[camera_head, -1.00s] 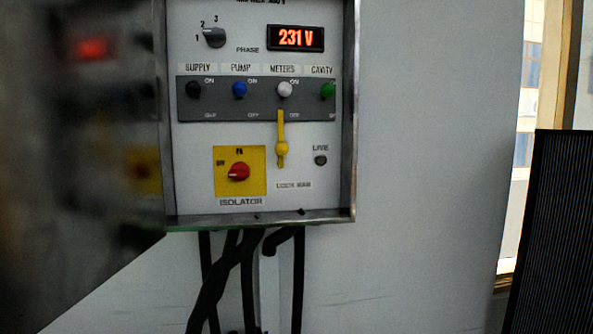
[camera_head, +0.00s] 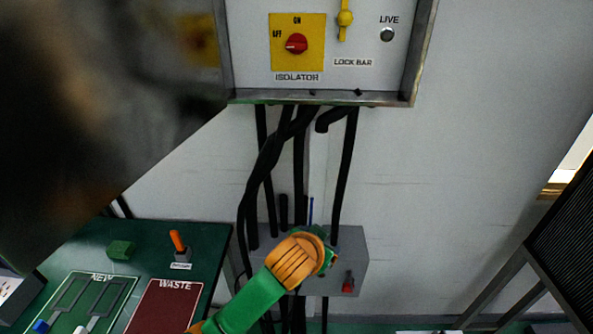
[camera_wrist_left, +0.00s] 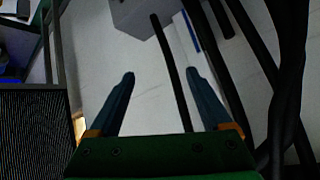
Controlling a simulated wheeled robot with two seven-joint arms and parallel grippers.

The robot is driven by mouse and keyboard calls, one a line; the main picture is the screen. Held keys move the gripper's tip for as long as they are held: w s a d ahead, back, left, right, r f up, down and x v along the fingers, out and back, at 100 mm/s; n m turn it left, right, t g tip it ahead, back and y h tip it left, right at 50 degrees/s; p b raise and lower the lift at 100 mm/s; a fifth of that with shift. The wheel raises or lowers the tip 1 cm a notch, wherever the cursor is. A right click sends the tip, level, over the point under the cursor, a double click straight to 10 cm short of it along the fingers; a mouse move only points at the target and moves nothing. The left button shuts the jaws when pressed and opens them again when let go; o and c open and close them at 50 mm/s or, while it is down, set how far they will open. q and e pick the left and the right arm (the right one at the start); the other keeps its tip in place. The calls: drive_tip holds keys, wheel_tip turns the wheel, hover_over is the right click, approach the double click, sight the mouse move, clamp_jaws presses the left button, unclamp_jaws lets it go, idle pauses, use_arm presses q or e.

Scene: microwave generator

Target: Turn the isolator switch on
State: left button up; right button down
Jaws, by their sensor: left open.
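The isolator switch (camera_head: 297,44) is a red knob on a yellow plate at the bottom of the wall panel in the head view. It seems to lie sideways towards OFF at its left; ON is marked above. My green and orange arm shows low in the head view, below the panel; its gripper is not clear there. In the left wrist view my left gripper (camera_wrist_left: 160,74) is open, its two dark fingers apart with nothing held. The switch is not in that view. My right gripper is not in view.
A yellow lock bar (camera_head: 345,19) and LIVE lamp (camera_head: 387,34) are beside the switch. Black cables (camera_head: 346,160) run from the panel to a grey box (camera_head: 350,250). A green bench (camera_head: 205,240) stands at the left, a dark ribbed panel (camera_head: 565,235) at the right.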

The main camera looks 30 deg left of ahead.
use_arm(q)
drive_tip(key=w+a+r+n+t+y, duration=0.1)
drive_tip(key=w+a+r+t, duration=0.15)
drive_tip(key=r, duration=0.45)
drive_tip(key=w+a+r+n+t+y, duration=0.1)
drive_tip(key=w+r, duration=0.3)
drive_tip(key=r, duration=0.4)
drive_tip(key=n+t+y, duration=0.2)
drive_tip(key=n+y, duration=0.3)
approach(296, 47)
drive_tip(key=x, duration=0.3)
drive_tip(key=shift+w+a+r+p, duration=0.3)
drive_tip(key=shift+w+a+p, duration=0.35)
drive_tip(key=shift+p, duration=0.45)
drive_tip(key=p+x, duration=0.2)
drive_tip(key=x, duration=0.2)
drive_tip(key=shift+w+f, duration=0.2)
drive_tip(key=shift+w, duration=0.25)
drive_tip(key=shift+w+a+f, duration=0.15)
drive_tip(key=c, duration=0.3)
clamp_jaws()
